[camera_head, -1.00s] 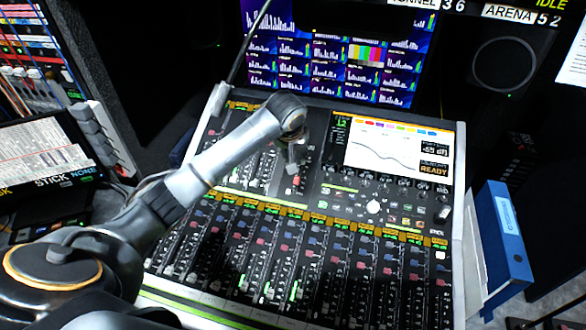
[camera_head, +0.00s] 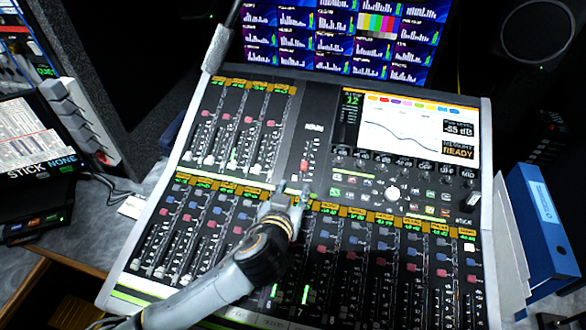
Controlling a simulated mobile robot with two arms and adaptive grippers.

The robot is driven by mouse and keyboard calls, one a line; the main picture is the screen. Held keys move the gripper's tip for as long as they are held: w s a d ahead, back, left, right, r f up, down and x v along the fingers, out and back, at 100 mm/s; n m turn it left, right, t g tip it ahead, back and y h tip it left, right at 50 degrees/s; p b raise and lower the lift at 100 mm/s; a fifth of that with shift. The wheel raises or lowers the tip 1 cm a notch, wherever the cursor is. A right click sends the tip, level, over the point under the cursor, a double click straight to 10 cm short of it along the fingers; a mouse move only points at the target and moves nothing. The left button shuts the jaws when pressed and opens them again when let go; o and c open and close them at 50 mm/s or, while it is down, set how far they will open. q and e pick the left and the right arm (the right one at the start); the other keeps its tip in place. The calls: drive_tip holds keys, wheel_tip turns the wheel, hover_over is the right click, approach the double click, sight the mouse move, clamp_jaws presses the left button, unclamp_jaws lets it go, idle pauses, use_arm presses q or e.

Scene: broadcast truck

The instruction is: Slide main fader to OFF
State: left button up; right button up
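A single fader with a red cap (camera_head: 304,165) sits in its own strip in the upper middle of the mixing console (camera_head: 330,100), left of the console screen. I take it for the main fader; the small label above it is too blurred to read. My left gripper (camera_head: 304,192) is just below this fader in the picture, at the near end of its slot, and appears apart from the cap. The fingers are small and dark, and I cannot tell whether they are open or shut. My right gripper is not in view.
Banks of other faders lie left of the red cap and across the near console, partly under my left arm. Knobs (camera_head: 392,193) and the console screen (camera_head: 404,130) are to the right. A blue binder (camera_head: 540,225) stands beyond the right edge.

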sight(304, 167)
use_arm(q)
drive_tip(key=x, duration=0.3)
drive_tip(key=shift+w, duration=0.3)
drive_tip(key=p+x, duration=0.1)
drive_tip(key=x, duration=0.6)
drive_tip(key=shift+s+f, duration=0.1)
drive_tip(key=shift+w+d+f, duration=0.15)
drive_tip(key=shift+w+f, duration=0.1)
drive_tip(key=shift+w, duration=0.4)
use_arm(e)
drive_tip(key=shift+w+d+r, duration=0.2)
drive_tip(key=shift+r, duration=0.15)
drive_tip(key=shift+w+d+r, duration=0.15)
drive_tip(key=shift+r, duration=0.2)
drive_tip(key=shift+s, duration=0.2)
use_arm(q)
clamp_jaws()
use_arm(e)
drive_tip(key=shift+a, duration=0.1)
